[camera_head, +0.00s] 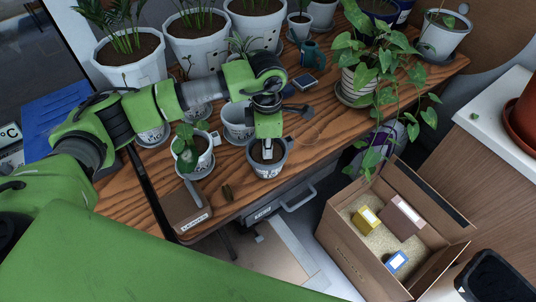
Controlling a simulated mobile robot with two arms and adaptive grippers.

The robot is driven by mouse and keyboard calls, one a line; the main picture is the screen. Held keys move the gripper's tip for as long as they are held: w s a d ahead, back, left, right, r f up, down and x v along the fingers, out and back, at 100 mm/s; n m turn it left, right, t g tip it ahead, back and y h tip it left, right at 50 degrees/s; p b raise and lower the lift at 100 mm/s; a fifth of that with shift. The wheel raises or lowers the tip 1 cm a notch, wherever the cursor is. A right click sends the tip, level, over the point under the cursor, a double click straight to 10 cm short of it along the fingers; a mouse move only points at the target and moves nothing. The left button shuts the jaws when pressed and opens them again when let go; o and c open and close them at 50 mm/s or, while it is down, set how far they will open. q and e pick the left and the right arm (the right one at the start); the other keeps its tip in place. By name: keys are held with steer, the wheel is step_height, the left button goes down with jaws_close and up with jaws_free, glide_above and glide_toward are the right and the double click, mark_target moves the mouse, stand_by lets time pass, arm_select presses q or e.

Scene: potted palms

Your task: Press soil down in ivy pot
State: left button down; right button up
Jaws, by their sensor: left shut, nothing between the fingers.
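My left gripper (267,153) is shut and empty, pointing down into a small grey pot (267,172) near the table's front edge. Its tips are at the dark soil (258,154) inside that pot; I cannot tell how firmly they touch. The pot stands upright, has a pale label on its front, and shows no plant. A leafy trailing plant (372,52) grows in a white ribbed pot (357,88) at the right of the table, its vines hanging over the edge. My right gripper is not in view.
A white pot with a broad-leaved plant (188,150) stands left of the grey pot, and another pale pot (238,122) behind it. Large potted palms (130,66) line the back. An open cardboard box (350,250) is below the table.

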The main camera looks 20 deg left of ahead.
arm_select(q)
steer(key=shift+f+b, duration=0.85)
steer(key=shift+f, duration=0.2)
steer(key=shift+s+f, duration=0.15)
steer(key=shift+s, duration=0.05)
stand_by(1.0)
steer(key=shift+w+r+p, duration=0.15)
steer(key=shift+r+p, duration=0.15)
steer(key=shift+r, duration=0.6)
step_height(320, 180, up, 8)
steer(key=p, duration=0.3)
steer(key=shift+f+p, duration=0.25)
steer(key=shift+p, duration=0.05)
